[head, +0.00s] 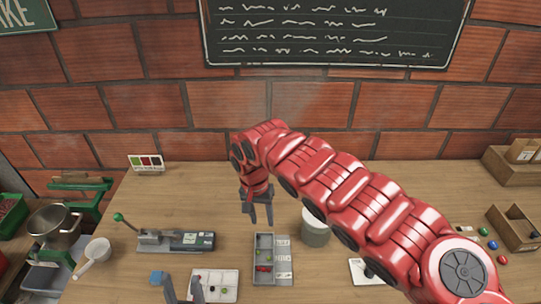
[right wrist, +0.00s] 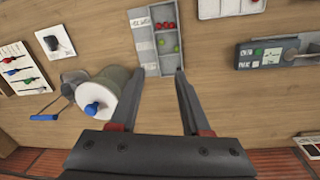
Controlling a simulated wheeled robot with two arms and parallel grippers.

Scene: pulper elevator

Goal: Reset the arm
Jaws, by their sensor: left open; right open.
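My right arm (head: 345,190) reaches in red from the lower right across the table. Its gripper (head: 256,220) points down above the table, behind the grey compartment tray (head: 285,268), open and empty. In the right wrist view, the open fingers (right wrist: 158,72) have nothing between them, and the compartment tray (right wrist: 144,43) lies beyond them with red and green pieces in it. My left gripper (head: 180,290) is at the bottom edge of the head view, open, beside and partly over a white tray (head: 229,291). Its lower part is cut off by the frame.
A grey canister (head: 316,236) stands right of my right gripper, partly behind the arm. A green-knobbed lever device (head: 172,240) lies left, near a white scoop (head: 96,251). Colour card (head: 146,163) stands at the back. A wooden box (head: 508,232) is right.

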